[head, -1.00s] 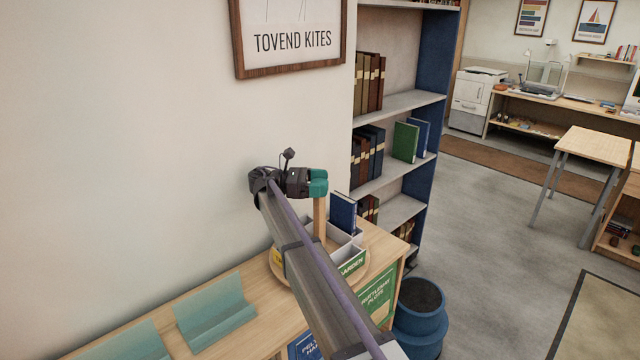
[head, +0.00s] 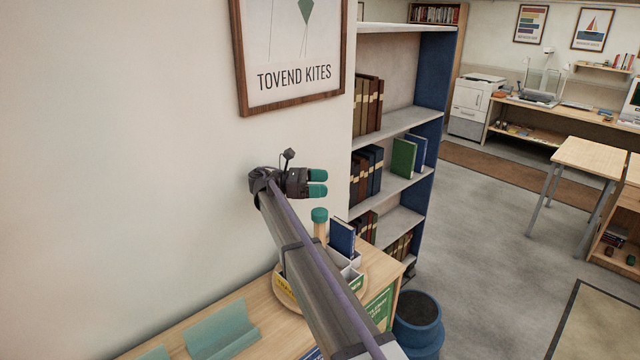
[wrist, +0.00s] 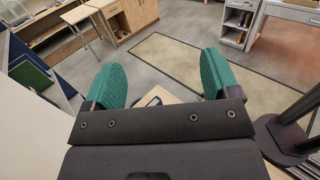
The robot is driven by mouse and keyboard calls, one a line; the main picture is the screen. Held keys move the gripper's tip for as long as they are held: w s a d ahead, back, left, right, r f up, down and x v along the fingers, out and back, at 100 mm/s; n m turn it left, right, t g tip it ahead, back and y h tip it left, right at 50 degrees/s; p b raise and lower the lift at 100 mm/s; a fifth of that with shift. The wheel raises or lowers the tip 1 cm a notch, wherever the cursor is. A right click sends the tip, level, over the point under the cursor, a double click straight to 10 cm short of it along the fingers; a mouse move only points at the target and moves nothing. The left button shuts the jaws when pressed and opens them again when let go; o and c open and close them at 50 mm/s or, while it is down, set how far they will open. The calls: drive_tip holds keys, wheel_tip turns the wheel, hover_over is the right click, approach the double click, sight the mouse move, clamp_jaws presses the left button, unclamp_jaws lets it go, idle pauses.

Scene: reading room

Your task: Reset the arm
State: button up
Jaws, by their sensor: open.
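My gripper (head: 318,183) is raised above the low wooden cabinet in the head view, with its green-padded fingers pointing right. The fingers are apart with nothing between them. In the wrist view, the two green pads (wrist: 160,80) stand wide apart, with floor and a bit of wooden top seen between and below them. My arm reaches up from the lower right of the head view and hides part of the cabinet top.
Below my gripper, a green-topped wooden post (head: 319,216) and a blue book (head: 342,236) stand by a round wooden tray (head: 284,295). A bookshelf (head: 437,95) rises to the right. A framed kite poster (head: 291,80) hangs behind. A blue bin (head: 418,336) stands on the floor.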

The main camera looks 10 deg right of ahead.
drive_tip(key=shift+f, duration=0.1)
drive_tip(key=shift+w+f+m, duration=0.15)
drive_tip(key=shift+f+m, duration=0.05)
drive_tip(key=shift+m, duration=0.5)
drive_tip(key=s+d+f+m+t+y+b, duration=0.1)
drive_tip(key=s+f+m+y+b, duration=0.3)
drive_tip(key=s+f, duration=0.5)
drive_tip(key=s+d+f+m+y+b, duration=0.4)
drive_tip(key=s+f+m+y, duration=0.2)
drive_tip(key=s, duration=1)
drive_tip(key=s+d+f+m+t+y+b, duration=0.1)
drive_tip(key=s+f+m+y+b, duration=0.3)
drive_tip(key=s+f, duration=0.9)
drive_tip(key=shift+d+f+m+t+y, duration=0.3)
drive_tip(key=shift+d+f+m+y, duration=0.35)
drive_tip(key=shift+y, duration=1.25)
